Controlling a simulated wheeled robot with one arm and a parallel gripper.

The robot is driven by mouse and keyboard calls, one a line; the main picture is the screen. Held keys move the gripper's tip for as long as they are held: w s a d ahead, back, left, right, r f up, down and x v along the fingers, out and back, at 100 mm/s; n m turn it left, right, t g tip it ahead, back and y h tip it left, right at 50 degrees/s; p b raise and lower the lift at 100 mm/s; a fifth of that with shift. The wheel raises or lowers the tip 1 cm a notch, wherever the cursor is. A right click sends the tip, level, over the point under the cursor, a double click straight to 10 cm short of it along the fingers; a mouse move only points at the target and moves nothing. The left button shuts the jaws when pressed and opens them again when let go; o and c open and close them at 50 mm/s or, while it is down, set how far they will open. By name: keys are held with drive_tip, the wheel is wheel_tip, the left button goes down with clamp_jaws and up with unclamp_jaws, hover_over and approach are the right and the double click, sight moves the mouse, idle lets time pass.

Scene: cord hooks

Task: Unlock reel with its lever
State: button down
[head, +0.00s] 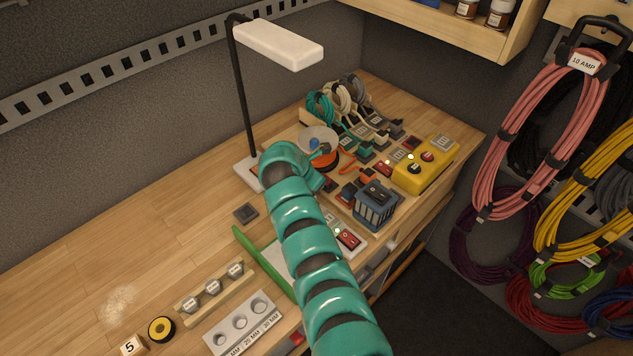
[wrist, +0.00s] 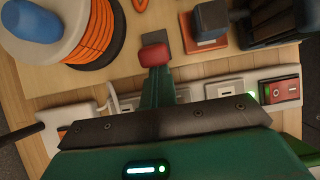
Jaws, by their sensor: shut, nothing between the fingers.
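The reel (wrist: 92,35) shows at the upper left of the wrist view, with orange cord wound on it, a pale top disc and a blue knob (wrist: 32,18). In the head view the reel (head: 318,133) stands on the bench, partly hidden behind my arm. My gripper (wrist: 156,76) is shut and empty, to the right of the reel. A red block (wrist: 154,55) shows right at its fingertips, in front of a dark grey square (wrist: 154,38). It may be the lever's end; I cannot tell whether the fingers touch it.
To the right are a blue box (head: 376,208), a yellow box (head: 425,165) and plugs. A socket strip with a red switch (wrist: 280,92) lies near my gripper. The left bench is mostly clear.

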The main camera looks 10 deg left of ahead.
sight(326, 176)
drive_tip(key=shift+w+d+r, duration=0.1)
drive_tip(key=shift+r, duration=0.05)
drive_tip(key=shift+w+d+r+g+y+p, duration=0.2)
drive_tip(key=shift+w+r+g+y+p, duration=0.1)
drive_tip(key=shift+r+g+p, duration=0.15)
drive_tip(key=shift+w+d+r+g+y+b, duration=0.1)
drive_tip(key=shift+w+d+g+y+b, duration=0.15)
drive_tip(key=shift+w+g+y+b, duration=0.35)
drive_tip(key=shift+w+d+r+g+y+b, duration=0.1)
drive_tip(key=shift+w+d+g+y+b, duration=0.2)
drive_tip(key=shift+g, duration=0.45)
drive_tip(key=shift+s, duration=0.1)
drive_tip(key=shift+r+p, duration=0.35)
drive_tip(key=shift+r, duration=0.5)
wheel_tip(326, 176, up, 7)
drive_tip(key=s+b, duration=0.1)
drive_tip(key=b, duration=0.2)
drive_tip(key=shift+a+r+b, duration=0.15)
drive_tip(key=shift+a+b, duration=0.2)
